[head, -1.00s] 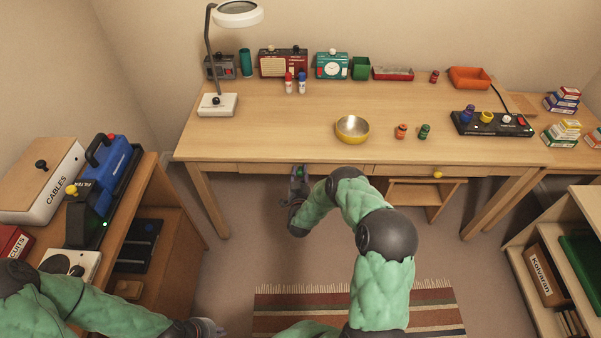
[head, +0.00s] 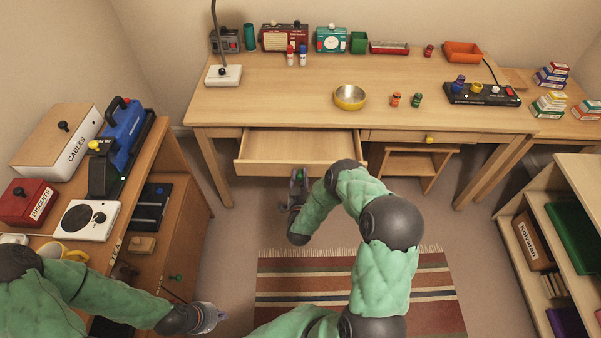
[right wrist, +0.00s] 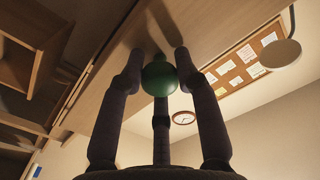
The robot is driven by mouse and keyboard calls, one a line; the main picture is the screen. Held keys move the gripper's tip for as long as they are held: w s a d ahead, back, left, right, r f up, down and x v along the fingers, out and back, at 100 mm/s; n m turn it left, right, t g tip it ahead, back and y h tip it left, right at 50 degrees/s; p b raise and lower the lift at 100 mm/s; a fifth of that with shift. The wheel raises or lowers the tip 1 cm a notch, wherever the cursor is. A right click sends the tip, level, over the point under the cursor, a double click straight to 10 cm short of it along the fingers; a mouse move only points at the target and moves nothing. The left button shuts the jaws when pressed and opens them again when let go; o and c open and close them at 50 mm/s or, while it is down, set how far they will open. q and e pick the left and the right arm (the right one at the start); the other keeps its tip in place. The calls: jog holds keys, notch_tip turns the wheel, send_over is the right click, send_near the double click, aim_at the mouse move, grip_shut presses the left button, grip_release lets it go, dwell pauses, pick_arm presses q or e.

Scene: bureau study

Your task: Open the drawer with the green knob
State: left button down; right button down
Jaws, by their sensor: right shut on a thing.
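The desk's left drawer (head: 300,146) is pulled out in the head view, and its bare inside shows. My right gripper (head: 298,176) is at its front. In the right wrist view a green knob (right wrist: 159,76) sits between the fingers of my right gripper (right wrist: 160,72), which are shut on it, close to the wooden drawer front (right wrist: 112,95). In the head view the knob is largely hidden by the gripper. My left gripper (head: 208,317) is low at the left, beside the side cabinet, away from the desk; its fingers are too small to read.
A second desk drawer with a yellow knob (head: 430,139) is shut. A bowl (head: 349,97) and small jars stand on the desk top (head: 290,105). A stool (head: 415,160) is under the desk. A striped rug (head: 430,290) lies on the floor. Shelves (head: 545,240) stand at right.

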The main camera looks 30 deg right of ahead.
jog(key=shift+s+a+r, duration=0.3)
jog(key=shift+s+r, duration=0.1)
jog(key=shift+s, duration=0.05)
jog(key=c, duration=0.9)
grip_release()
jog(key=shift+s+f, duration=0.1)
jog(key=shift+f, duration=0.05)
jog(key=shift+a, duration=0.1)
jog(key=shift+s+a+f, duration=0.1)
jog(key=shift+s+a, duration=0.2)
jog(key=shift+s, duration=0.2)
jog(key=v, duration=1.1)
jog(key=shift+w, duration=0.1)
